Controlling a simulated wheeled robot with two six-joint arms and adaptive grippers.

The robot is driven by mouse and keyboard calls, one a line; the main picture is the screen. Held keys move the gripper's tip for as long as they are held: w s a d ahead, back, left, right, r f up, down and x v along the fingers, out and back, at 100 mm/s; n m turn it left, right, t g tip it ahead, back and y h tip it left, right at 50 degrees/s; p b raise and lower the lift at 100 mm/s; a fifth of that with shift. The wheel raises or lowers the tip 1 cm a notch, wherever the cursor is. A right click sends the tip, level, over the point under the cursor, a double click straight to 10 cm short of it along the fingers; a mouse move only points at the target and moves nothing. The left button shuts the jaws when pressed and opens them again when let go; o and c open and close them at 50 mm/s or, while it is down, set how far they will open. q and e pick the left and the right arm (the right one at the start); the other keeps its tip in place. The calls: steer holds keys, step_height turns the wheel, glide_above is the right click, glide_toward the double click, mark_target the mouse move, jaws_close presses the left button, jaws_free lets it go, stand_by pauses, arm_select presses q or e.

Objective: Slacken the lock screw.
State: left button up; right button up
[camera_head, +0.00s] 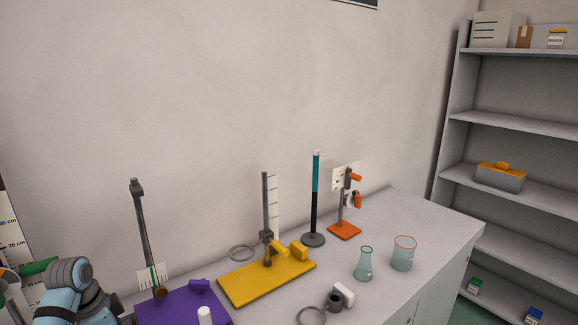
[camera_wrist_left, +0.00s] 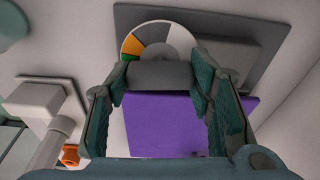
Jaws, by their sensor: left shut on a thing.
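In the left wrist view, my left gripper (camera_wrist_left: 159,85) has its two teal-padded fingers on either side of a rounded grey knob (camera_wrist_left: 160,74) and is shut on it. Behind the knob is a round dial (camera_wrist_left: 178,36) with white, grey, orange and green segments. The knob covers the dial's lower part. I cannot tell for sure that this knob is the lock screw. In the head view, part of my blue-grey left arm shows at the bottom left, and its fingertips cannot be made out. My right gripper is not in view.
The bench (camera_head: 386,225) holds a purple-based stand (camera_head: 180,305), a yellow-based stand (camera_head: 268,277), a black-and-teal post (camera_head: 315,200), an orange-based stand (camera_head: 344,230), a flask (camera_head: 364,264) and a beaker (camera_head: 404,253). A shelf unit (camera_head: 510,125) stands at the right.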

arm_select(q)
steer(key=n+p, duration=0.2)
steer(key=p, duration=0.1)
steer(key=shift+r+n, duration=0.25)
steer(key=shift+n, duration=0.15)
steer(key=shift+n+y+p, duration=0.3)
steer(key=shift+p, duration=0.15)
steer(key=shift+f+n, duration=0.15)
steer(key=shift+n, duration=0.15)
steer(key=shift+f, duration=0.1)
